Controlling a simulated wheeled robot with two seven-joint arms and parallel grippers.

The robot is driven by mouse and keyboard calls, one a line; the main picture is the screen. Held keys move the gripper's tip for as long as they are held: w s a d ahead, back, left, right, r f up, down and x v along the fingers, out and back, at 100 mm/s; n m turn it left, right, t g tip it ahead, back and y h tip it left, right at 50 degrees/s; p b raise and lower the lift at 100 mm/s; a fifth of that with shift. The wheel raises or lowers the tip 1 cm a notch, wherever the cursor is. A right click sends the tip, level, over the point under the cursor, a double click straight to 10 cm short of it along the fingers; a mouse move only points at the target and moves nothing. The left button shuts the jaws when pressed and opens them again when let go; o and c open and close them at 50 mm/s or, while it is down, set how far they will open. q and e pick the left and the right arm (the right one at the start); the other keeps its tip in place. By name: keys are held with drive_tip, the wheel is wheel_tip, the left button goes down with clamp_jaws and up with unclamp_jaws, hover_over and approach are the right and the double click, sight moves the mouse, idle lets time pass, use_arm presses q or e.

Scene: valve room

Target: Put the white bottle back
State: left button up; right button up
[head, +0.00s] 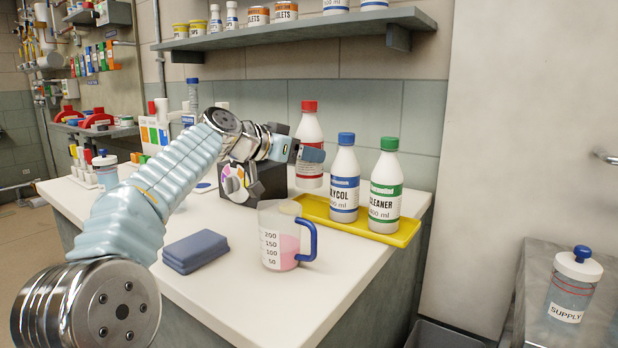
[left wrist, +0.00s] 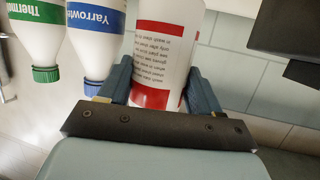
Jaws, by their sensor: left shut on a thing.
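In the left wrist view the bottle (left wrist: 160,50) sits between the two fingers (left wrist: 155,90). My right gripper is not in view.
A measuring jug with pink liquid (head: 281,245) stands in front of the tray. A blue-grey block (head: 194,251) lies to its left. A black box (head: 270,182) stands behind, left of the bottle. A shelf (head: 300,33) runs above.

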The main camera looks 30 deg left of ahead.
sight(309, 175)
use_arm(q)
drive_tip(key=shift+w+d+f, duration=0.1)
drive_tip(key=shift+w+f, duration=0.9)
drive_tip(key=shift+f, duration=0.25)
drive_tip(key=f, duration=0.2)
drive_tip(key=shift+w+f, duration=0.25)
drive_tip(key=shift+f, duration=0.45)
drive_tip(key=shift+f+b, duration=0.1)
drive_tip(key=shift+b, duration=0.3)
drive_tip(key=o, duration=1.3)
drive_tip(key=shift+r, duration=0.2)
drive_tip(key=b+v, duration=0.1)
drive_tip(key=v, duration=1.1)
